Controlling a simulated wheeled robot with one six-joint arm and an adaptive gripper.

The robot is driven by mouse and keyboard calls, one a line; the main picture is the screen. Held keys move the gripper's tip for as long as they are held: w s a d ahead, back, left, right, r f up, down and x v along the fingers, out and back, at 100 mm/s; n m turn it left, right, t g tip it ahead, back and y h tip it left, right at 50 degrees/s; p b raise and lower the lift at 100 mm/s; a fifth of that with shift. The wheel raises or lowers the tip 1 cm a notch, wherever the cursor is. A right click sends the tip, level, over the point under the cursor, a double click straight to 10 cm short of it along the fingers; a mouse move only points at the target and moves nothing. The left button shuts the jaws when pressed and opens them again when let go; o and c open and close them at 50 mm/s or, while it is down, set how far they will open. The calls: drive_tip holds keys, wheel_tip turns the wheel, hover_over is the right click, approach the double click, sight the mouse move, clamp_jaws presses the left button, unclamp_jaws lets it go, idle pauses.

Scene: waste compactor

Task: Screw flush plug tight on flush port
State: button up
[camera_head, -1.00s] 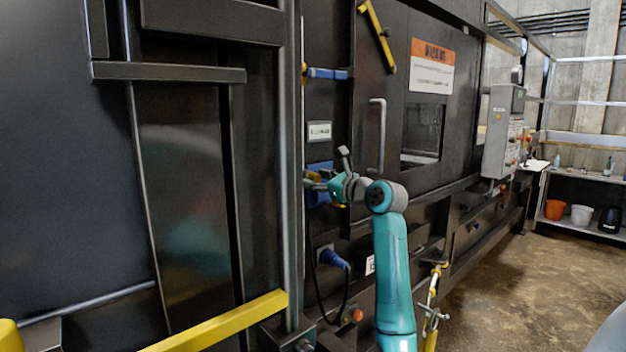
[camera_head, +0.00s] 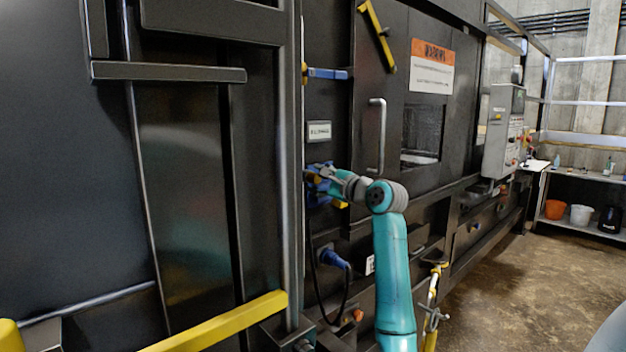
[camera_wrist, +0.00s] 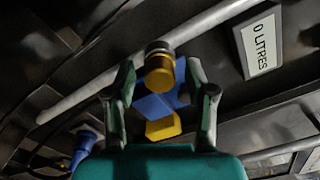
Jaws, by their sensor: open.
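In the wrist view, a short round brass-coloured piece with a dark end (camera_wrist: 159,66), which looks like the flush plug on its port, stands between my gripper's fingers. My gripper (camera_wrist: 159,78) is open, one finger on each side, with visible gaps to the brass piece. Where plug and port meet cannot be made out. A blue part (camera_wrist: 153,106) and a yellow block (camera_wrist: 163,127) show just below the brass piece. In the head view, my gripper (camera_head: 322,174) is at the blue fitting beside the vertical pipe; the brass piece cannot be told apart there.
A grey pipe (camera_wrist: 85,95) runs close behind the brass piece. A "0 LITRES" label (camera_wrist: 261,41) is at the upper right. In the head view, a door handle (camera_head: 377,135) stands right of my wrist, and a blue plug with cable (camera_head: 335,259) hangs below.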

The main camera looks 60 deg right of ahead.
drive_tip(key=n, duration=1.2)
idle(0.3)
drive_tip(key=shift+c, duration=0.3)
clamp_jaws()
drive_tip(key=c, duration=0.7)
unclamp_jaws()
clamp_jaws()
drive_tip(key=m, duration=0.5)
